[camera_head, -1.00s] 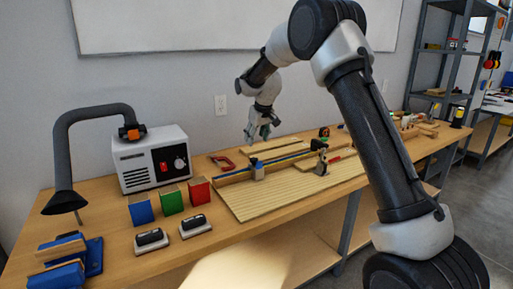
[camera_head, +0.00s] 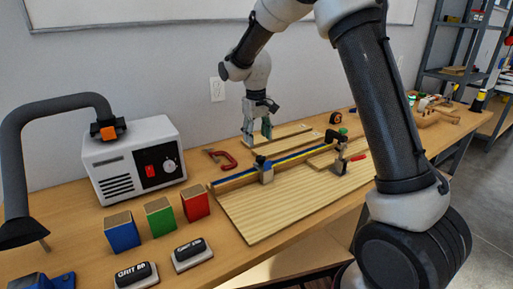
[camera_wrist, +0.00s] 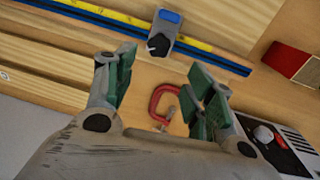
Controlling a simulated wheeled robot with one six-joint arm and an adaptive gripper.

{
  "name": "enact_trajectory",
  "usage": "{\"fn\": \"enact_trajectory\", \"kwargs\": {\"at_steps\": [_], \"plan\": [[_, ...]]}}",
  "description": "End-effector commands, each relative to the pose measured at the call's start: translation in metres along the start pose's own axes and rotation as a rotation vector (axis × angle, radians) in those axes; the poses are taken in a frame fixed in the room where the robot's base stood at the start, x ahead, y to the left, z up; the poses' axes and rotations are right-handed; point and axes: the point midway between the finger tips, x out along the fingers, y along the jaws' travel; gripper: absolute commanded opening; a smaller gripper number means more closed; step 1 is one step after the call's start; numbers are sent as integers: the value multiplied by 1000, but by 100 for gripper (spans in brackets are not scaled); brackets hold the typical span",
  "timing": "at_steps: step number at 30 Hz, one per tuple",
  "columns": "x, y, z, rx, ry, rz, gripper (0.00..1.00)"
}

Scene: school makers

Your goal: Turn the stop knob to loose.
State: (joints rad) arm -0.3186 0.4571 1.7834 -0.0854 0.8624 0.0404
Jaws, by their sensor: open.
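The stop (camera_head: 265,170) is a small grey block on the blue rail with a yellow scale (camera_head: 300,157), behind the wide ribbed board. In the wrist view the stop (camera_wrist: 165,30) has a blue patch and a dark knob (camera_wrist: 158,44) with a pale pointer mark. My gripper (camera_head: 258,138) points down behind the rail, above the back boards. In the wrist view my gripper (camera_wrist: 164,80) has its green-padded fingers spread and empty, apart from the stop, which shows beyond the fingertips.
A red C-clamp (camera_head: 222,160) lies left of the rail's end. A grey machine (camera_head: 133,160) with a black hose stands at the left. Blue, green and red blocks (camera_head: 160,217) stand in front of it.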

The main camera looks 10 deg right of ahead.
Motion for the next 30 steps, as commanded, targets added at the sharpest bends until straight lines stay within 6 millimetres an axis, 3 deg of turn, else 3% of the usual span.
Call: {"fn": "enact_trajectory", "kwargs": {"at_steps": [8, 16, 21, 30], "plan": [[13, 2, 13, 51, -47, 8, 54], [58, 2, 15, 51, -47, 7, 54], [77, 2, 15, 51, -45, 7, 54], [81, 2, 15, 50, -43, 7, 54]]}}
